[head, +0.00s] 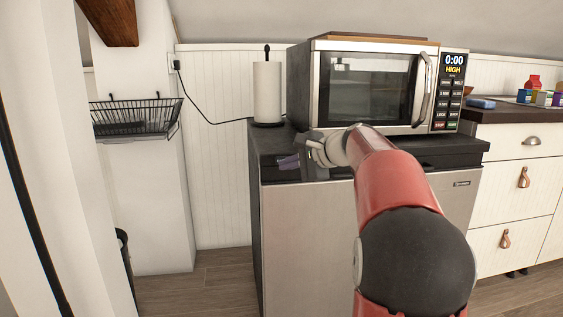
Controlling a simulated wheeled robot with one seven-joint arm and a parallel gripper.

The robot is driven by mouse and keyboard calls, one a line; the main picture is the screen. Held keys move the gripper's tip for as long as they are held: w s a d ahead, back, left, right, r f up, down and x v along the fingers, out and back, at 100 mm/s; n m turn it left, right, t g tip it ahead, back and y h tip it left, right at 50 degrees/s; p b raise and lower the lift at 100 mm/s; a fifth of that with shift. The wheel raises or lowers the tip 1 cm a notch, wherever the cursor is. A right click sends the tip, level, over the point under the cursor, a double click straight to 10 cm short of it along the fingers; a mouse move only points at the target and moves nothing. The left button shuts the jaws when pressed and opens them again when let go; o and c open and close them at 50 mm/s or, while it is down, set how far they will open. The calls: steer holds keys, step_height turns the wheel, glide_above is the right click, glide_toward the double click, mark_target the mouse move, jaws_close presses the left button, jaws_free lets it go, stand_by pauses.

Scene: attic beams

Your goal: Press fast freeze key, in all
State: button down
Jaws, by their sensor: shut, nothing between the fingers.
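A grey freezer-like appliance (308,235) with a dark top and a plain steel front stands in the middle of the head view. My gripper (286,162) is shut and empty, close to the left part of its dark upper front edge. Whether it touches the edge I cannot tell. The fast freeze key cannot be made out; my gripper and arm cover part of the upper front where small controls could be hidden.
A microwave (368,90) with a lit display stands on the appliance. A paper towel roll (267,92) is at its left. A wire basket (135,118) hangs on the left wall. A drawer cabinet (510,185) stands at the right. Floor (220,287) is free at left.

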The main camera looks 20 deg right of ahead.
steer(key=shift+w, duration=0.1)
stand_by(0.3)
steer(key=shift+w+d+p, duration=0.1)
steer(key=shift+w+p, duration=0.2)
steer(key=shift+p, duration=0.05)
steer(key=shift+w+d+p, duration=0.1)
steer(key=shift+w+p, duration=0.25)
steer(key=shift+w, duration=0.15)
stand_by(0.6)
steer(key=shift+s, duration=0.1)
steer(key=shift+s+a+b, duration=0.2)
steer(key=shift+s+b, duration=0.35)
steer(key=shift+s, duration=0.25)
steer(key=shift+s+a+b, duration=0.25)
steer(key=shift+s+b, duration=0.35)
steer(key=shift+s, duration=0.65)
steer(key=shift+s+a+b, duration=0.25)
steer(key=shift+s+b, duration=0.35)
steer(key=shift+s, duration=0.6)
